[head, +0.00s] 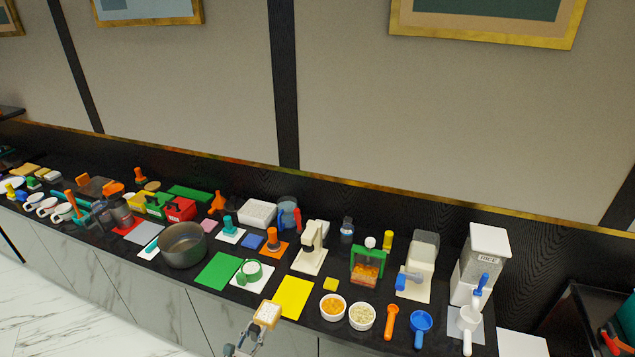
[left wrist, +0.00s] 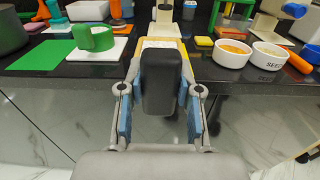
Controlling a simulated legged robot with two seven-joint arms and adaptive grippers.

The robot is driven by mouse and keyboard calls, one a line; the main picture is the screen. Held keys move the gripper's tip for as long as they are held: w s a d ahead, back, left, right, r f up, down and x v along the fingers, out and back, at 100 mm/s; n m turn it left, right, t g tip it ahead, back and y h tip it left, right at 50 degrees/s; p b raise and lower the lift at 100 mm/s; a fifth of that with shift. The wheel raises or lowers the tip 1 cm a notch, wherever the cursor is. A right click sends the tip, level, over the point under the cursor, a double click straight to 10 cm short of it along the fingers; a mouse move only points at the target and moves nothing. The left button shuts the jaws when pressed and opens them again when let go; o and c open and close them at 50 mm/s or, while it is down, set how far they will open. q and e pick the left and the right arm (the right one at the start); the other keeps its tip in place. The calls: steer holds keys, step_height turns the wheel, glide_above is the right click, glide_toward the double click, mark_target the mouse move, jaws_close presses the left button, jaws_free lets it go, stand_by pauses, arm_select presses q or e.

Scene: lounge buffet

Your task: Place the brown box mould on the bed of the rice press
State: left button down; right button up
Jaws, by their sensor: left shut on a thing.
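My left gripper (head: 258,329) is shut on a small tan-brown box mould (head: 267,313) with a pale, whitish top. It holds the mould in front of the counter's front edge, just before the yellow mat. In the left wrist view a dark rounded block (left wrist: 162,82) sits between the finger pads; I cannot tell whether it is the mould's shaded near side or its handle. A cream press-like stand (head: 312,245) with a flat base, apparently the rice press, stands behind the yellow mat, apart from the mould. My right gripper is not in view.
The yellow mat (head: 294,297) lies bare between mould and stand. A green round tool (head: 250,273) on a white board is to its left, with a large pot (head: 183,245) beyond. Bowls of orange pieces (head: 332,307) and pale grains (head: 362,316) stand right.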

arm_select(q)
steer(key=a+r, duration=0.3)
steer(key=a, duration=1)
steer(key=a+r, duration=0.4)
steer(key=a, duration=0.9)
steer(key=s+d+r+n+y, duration=0.1)
steer(key=s+d+n+y, duration=0.1)
steer(key=d, duration=1)
steer(key=s+d+n+t+y, duration=0.1)
steer(key=s+d+n+y, duration=0.1)
steer(key=s+d+y, duration=0.2)
steer(key=s+d, duration=0.3)
steer(key=d, duration=0.5)
steer(key=shift+r, duration=0.35)
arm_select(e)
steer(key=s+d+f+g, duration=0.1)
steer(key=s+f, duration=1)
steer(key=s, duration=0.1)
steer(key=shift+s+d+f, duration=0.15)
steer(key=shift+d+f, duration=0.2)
